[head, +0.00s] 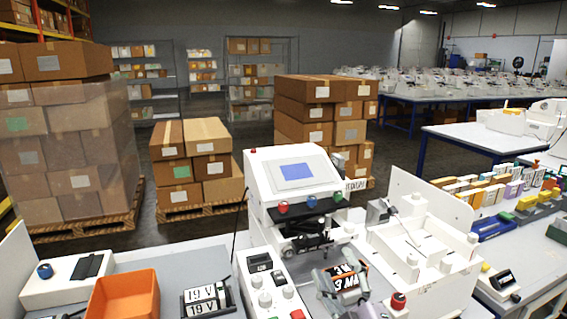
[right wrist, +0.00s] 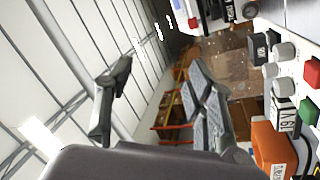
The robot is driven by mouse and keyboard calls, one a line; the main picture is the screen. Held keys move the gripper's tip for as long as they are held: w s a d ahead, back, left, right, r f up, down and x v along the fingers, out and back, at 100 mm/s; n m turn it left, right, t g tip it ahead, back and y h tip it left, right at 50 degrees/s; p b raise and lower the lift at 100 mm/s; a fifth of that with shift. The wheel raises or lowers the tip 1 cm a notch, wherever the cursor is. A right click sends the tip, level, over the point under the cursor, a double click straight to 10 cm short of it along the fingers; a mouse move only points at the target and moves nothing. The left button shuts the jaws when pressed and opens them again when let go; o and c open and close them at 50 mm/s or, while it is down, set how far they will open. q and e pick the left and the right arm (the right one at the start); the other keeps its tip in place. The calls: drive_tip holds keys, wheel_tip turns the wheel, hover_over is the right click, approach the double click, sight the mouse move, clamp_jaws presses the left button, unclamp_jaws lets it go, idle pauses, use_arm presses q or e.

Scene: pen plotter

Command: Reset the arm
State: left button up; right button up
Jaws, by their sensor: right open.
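My right gripper (head: 323,281) is low in the middle of the head view, in front of the white machine with a blue screen (head: 297,172). Its two grey fingers show apart in the right wrist view (right wrist: 158,95), with nothing between them. A block with black and white labels (head: 347,279) lies close beside it; I cannot tell whether they touch. A white control panel (head: 254,284) with knobs stands to its left and shows at the right edge of the right wrist view (right wrist: 285,80). My left gripper is out of view.
An orange bin (head: 124,296) and a labelled 19 V block (head: 207,299) are at the front left. A white fixture with an upright plate (head: 425,202) stands on the right, near a red button (head: 398,299). Stacked cartons (head: 75,140) stand on the floor behind.

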drive_tip(key=s+d+f+m+g+h, duration=0.25)
drive_tip(key=s+f+g, duration=0.2)
drive_tip(key=f, duration=0.35)
drive_tip(key=s+d+f+m+g+h, duration=0.1)
drive_tip(key=s+d+f+m+g, duration=0.3)
drive_tip(key=f, duration=0.4)
drive_tip(key=s+d+f+m+g+h, duration=0.2)
drive_tip(key=s+d+f+m, duration=0.1)
drive_tip(key=s+f, duration=0.4)
drive_tip(key=s+d+f+m+g, duration=0.1)
drive_tip(key=s+f+g, duration=0.25)
drive_tip(key=s, duration=0.25)
drive_tip(key=s+f+m+g, duration=0.1)
drive_tip(key=s+f+g, duration=0.1)
drive_tip(key=s+f, duration=0.3)
drive_tip(key=s+f+g, duration=0.2)
drive_tip(key=s+f, duration=0.1)
drive_tip(key=f, duration=2.3)
drive_tip(key=s+d+f, duration=0.3)
drive_tip(key=s+f, duration=1.2)
drive_tip(key=s, duration=0.1)
drive_tip(key=shift+s+g, duration=0.15)
drive_tip(key=shift+g, duration=0.25)
drive_tip(key=shift+c, duration=0.2)
